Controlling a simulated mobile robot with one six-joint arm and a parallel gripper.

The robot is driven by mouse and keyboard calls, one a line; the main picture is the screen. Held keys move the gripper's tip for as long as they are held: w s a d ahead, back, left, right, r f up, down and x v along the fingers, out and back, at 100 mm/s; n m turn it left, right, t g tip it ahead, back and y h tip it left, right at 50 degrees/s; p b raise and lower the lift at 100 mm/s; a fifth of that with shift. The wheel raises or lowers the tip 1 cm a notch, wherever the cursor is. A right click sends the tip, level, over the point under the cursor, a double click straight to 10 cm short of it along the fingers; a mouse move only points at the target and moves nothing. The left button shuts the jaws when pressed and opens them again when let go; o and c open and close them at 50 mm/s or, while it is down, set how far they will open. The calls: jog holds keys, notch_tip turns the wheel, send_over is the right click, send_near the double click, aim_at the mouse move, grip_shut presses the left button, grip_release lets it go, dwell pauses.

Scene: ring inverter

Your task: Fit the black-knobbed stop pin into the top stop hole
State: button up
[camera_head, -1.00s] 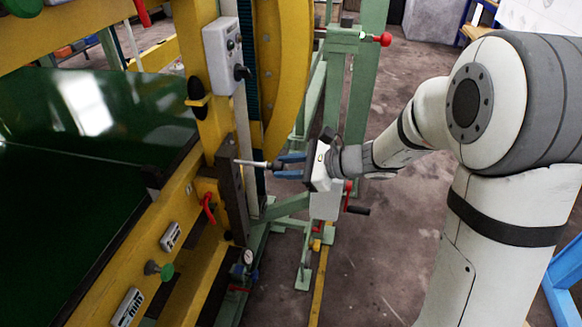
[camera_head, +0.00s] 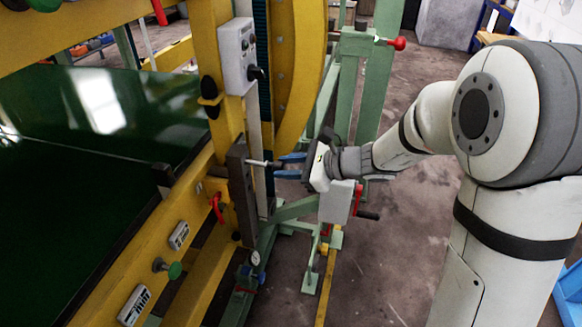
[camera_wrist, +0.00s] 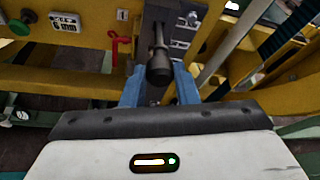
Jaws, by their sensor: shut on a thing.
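The stop pin (camera_head: 259,163) has a light metal shaft and a black knob. My gripper (camera_head: 285,166) is shut on it at the knob end, with blue fingers either side. The shaft lies about level and points left into the dark stop block (camera_head: 240,200), meeting its upper part. The top hole is hidden by the pin, so how deep the tip sits cannot be told. Part of the shaft still shows outside the block. In the wrist view the black knob (camera_wrist: 159,70) sits between the blue fingertips, with the shaft running ahead to the dark block.
A yellow frame (camera_head: 170,230) carries the block, a red lever (camera_head: 217,207) and a green knob (camera_head: 174,270). A grey control box (camera_head: 240,55) is above. A yellow ring (camera_head: 300,70) and green posts stand behind. The floor (camera_head: 390,250) beside my arm is open.

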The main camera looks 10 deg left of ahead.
aim_at(273, 163)
jog(key=shift+w+a+b, duration=0.2)
jog(key=shift+a+b, duration=0.35)
jog(key=shift+a, duration=1.9)
jog(key=o, duration=1.1)
jog(key=shift+v, duration=3.95)
